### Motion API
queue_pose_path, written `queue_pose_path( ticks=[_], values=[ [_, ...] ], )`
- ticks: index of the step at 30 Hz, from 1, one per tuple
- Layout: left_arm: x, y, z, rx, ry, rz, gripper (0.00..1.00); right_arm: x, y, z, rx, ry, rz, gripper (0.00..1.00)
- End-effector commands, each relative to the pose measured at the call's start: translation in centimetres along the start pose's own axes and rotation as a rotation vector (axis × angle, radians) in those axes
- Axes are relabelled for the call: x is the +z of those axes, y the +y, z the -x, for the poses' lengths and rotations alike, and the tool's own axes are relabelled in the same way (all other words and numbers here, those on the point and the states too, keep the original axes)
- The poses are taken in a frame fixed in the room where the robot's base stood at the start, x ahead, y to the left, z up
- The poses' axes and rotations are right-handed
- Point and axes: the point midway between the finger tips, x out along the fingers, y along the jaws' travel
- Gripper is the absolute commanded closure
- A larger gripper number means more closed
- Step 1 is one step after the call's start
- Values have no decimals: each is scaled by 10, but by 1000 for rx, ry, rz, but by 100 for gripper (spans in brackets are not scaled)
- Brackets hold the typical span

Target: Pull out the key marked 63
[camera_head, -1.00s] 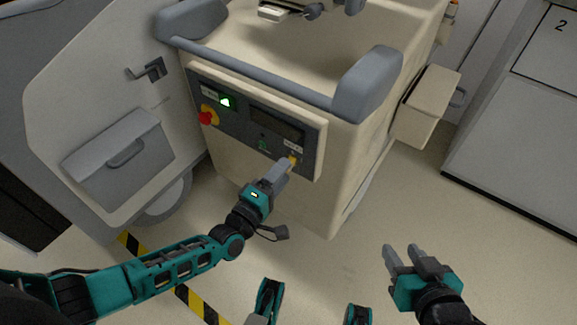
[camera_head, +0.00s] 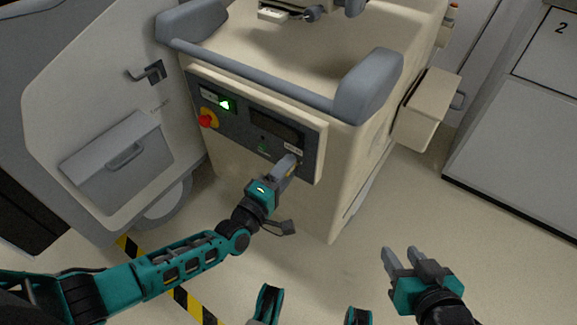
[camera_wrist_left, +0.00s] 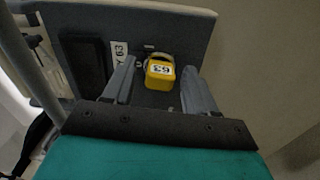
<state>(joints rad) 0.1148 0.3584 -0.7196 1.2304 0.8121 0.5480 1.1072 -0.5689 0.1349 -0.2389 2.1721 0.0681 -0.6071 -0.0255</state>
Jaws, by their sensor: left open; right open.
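The yellow key tag (camera_wrist_left: 160,72) marked 63 shows in the left wrist view, at the dark control panel (camera_wrist_left: 182,28). A white label (camera_wrist_left: 119,52) ending in 63 is on the panel beside it. My left gripper (camera_head: 289,164) is at the lower right of the panel; its two fingers stand apart on either side of the tag (camera_wrist_left: 158,86), with gaps visible. In the head view the fingers mostly hide the key. My right gripper (camera_head: 402,251) is open and empty above the floor, away from the cart.
The panel also holds a red knob (camera_head: 207,121), a green-lit switch (camera_head: 224,104) and a dark display (camera_head: 276,126). The beige cart (camera_head: 335,205) has a blue-grey bar (camera_head: 250,75) above the panel. The floor to the right is clear.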

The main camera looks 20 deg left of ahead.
Motion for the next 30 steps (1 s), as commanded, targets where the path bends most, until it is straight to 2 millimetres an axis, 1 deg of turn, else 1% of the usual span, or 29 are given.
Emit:
queue_pose_path(
  ticks=[13, 14, 30],
  values=[
    [0, 0, 0, 0, 0, -1, 43, 1, 1, 0, 2, -2, -1, 57],
    [0, 0, 0, 0, 0, -1, 45, 1, 1, 0, 2, -2, -1, 57],
    [0, 0, 0, 0, 0, -1, 97, -2, 1, -1, 2, 5, 1, 57]
  ],
)
